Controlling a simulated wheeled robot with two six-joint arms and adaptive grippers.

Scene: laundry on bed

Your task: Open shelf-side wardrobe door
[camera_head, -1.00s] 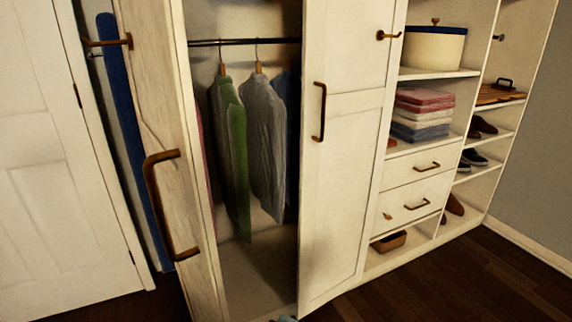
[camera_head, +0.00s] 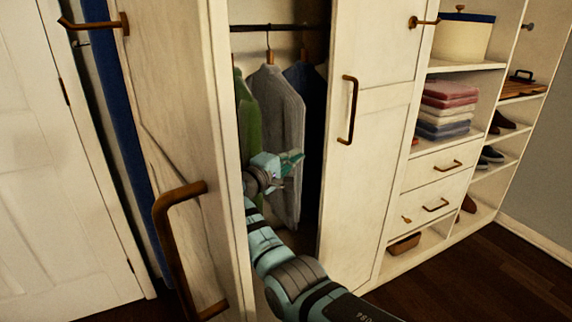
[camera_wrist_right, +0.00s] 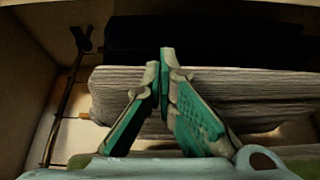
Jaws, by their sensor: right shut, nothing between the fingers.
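The shelf-side wardrobe door (camera_head: 368,190) is cream, with a bronze handle (camera_head: 349,110) near its left edge. It stands shut or only slightly ajar; I cannot tell which. The other door (camera_head: 165,120) stands wide open at the left, with a large bronze handle (camera_head: 175,250). My right arm reaches into the opening between the doors. My right gripper (camera_head: 291,162) is shut and empty, left of the shelf-side door and in front of a grey garment (camera_head: 280,100). In the right wrist view, its fingertips (camera_wrist_right: 164,62) meet before the grey garment (camera_wrist_right: 210,95). My left gripper is out of view.
A green garment (camera_head: 246,115) and a dark blue one (camera_head: 309,90) hang from the rod (camera_head: 252,28). Open shelves with folded towels (camera_head: 447,108), drawers (camera_head: 438,180) and shoes lie to the right. A white room door (camera_head: 50,180) is at far left. Dark floor is free at lower right.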

